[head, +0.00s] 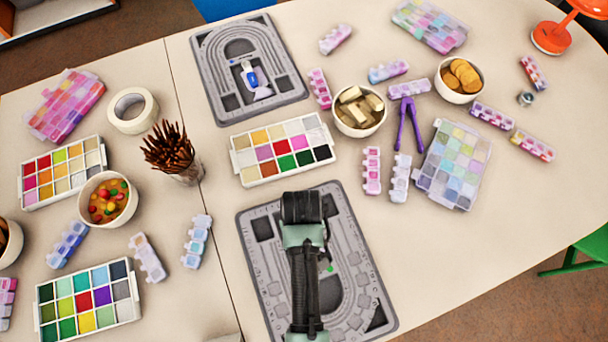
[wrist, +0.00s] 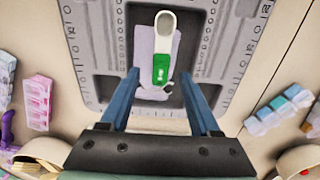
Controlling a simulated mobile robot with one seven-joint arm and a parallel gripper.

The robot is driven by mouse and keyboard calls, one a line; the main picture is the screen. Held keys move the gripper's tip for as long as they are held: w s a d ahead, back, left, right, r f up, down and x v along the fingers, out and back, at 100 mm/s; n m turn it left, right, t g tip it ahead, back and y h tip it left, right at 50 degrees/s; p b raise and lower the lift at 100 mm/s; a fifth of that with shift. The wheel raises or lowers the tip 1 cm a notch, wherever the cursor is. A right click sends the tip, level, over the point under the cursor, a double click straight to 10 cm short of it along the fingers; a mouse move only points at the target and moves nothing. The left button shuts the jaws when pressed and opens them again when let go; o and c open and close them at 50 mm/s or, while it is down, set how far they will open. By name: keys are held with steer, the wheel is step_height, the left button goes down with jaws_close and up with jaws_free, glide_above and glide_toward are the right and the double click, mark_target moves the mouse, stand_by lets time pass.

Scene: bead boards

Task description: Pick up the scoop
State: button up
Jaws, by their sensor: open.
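A scoop with a green handle and a white bowl (wrist: 160,68) lies on a pale lilac piece on the grey bead board in the wrist view. My gripper (wrist: 160,76) is open, and its two blue fingers stand on either side of the handle end in that picture, apart from it. How high the fingertips are above the board I cannot tell. In the head view my arm covers most of this scoop, and only a green speck (head: 330,267) shows beside my gripper. Another scoop, blue and white (head: 250,76), lies on the far bead board (head: 207,75).
The near bead board (head: 376,300) lies under my arm. A paint palette (head: 238,160) stands just beyond it. Bead boxes (head: 371,171), a bowl of blocks (head: 359,130) and a cup of brown sticks (head: 187,175) stand around. The table right of the near board is clear.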

step_height(320, 180, down, 3)
steer(key=shift+a+f, duration=0.1)
steer(key=shift+f, duration=0.05)
jaws_close()
stand_by(0.4)
